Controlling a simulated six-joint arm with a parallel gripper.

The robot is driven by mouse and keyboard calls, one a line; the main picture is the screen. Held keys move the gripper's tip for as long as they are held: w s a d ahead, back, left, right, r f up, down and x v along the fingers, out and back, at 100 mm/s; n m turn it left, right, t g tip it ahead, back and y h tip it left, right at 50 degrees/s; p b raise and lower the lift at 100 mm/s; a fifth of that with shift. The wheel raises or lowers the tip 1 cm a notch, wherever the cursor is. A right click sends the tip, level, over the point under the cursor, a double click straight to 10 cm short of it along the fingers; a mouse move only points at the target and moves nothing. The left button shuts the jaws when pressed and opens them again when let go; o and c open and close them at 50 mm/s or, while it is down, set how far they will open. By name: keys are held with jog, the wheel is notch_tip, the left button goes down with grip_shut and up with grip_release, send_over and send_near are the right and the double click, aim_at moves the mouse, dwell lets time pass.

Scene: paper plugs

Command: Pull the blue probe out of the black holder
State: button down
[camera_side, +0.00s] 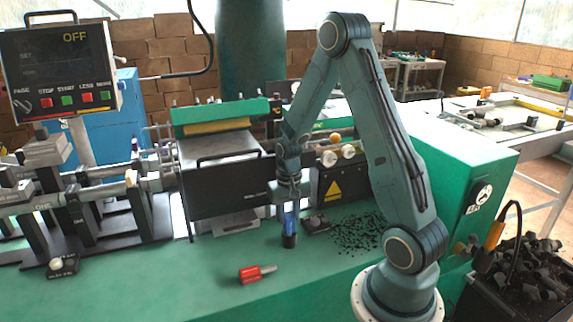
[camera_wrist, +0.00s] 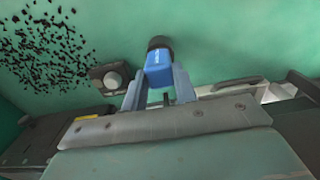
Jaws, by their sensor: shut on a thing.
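The blue probe (camera_wrist: 158,72) stands upright in the black holder (camera_side: 289,240) on the green bench top. My gripper (camera_side: 289,212) points down from above and is shut on the probe, with one finger on each side of it. In the wrist view the probe lies between the two blue-grey fingertips (camera_wrist: 158,86). The black holder (camera_wrist: 159,43) shows as a dark round rim just beyond the probe. Most of the probe in the side view is hidden by the fingers.
A small box with a knob (camera_side: 316,223) stands close right of the holder, beside scattered black bits (camera_side: 362,234). The black machine (camera_side: 225,185) is close behind. The bench front is mostly clear.

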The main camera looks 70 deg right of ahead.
jog(key=shift+r, duration=2.8)
dwell(1.5)
jog(key=shift+r, duration=1.4)
